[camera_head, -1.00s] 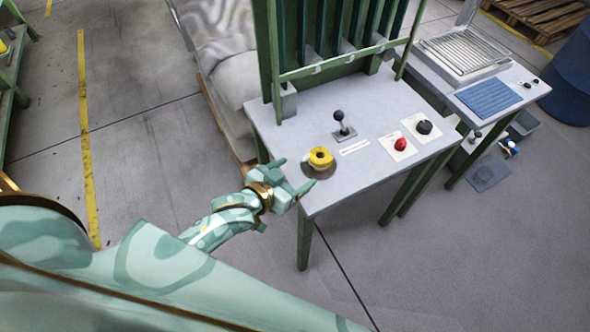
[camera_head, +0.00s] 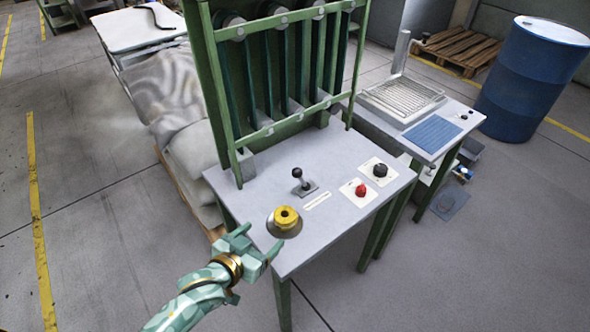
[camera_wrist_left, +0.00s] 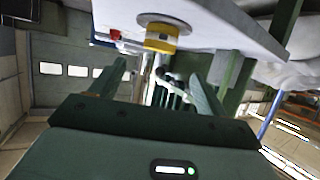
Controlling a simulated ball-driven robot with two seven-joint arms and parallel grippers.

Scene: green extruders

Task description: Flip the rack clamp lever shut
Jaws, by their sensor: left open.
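A small lever with a black ball knob (camera_head: 299,176) stands nearly upright on a dark base plate on the grey table; I take it to be the clamp lever. It stands in front of the green rack (camera_head: 230,130). My left gripper (camera_head: 262,239) is open and empty at the table's near left edge. In the left wrist view the open fingers (camera_wrist_left: 159,74) show below the yellow button (camera_wrist_left: 161,40). My right gripper is not in view.
A red knob (camera_head: 361,190) and a black knob (camera_head: 380,170) sit on white plates to the right of the lever. A pale label strip (camera_head: 317,201) lies between. A second table with a blue mat (camera_head: 432,134) and a blue barrel (camera_head: 533,80) stand farther right.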

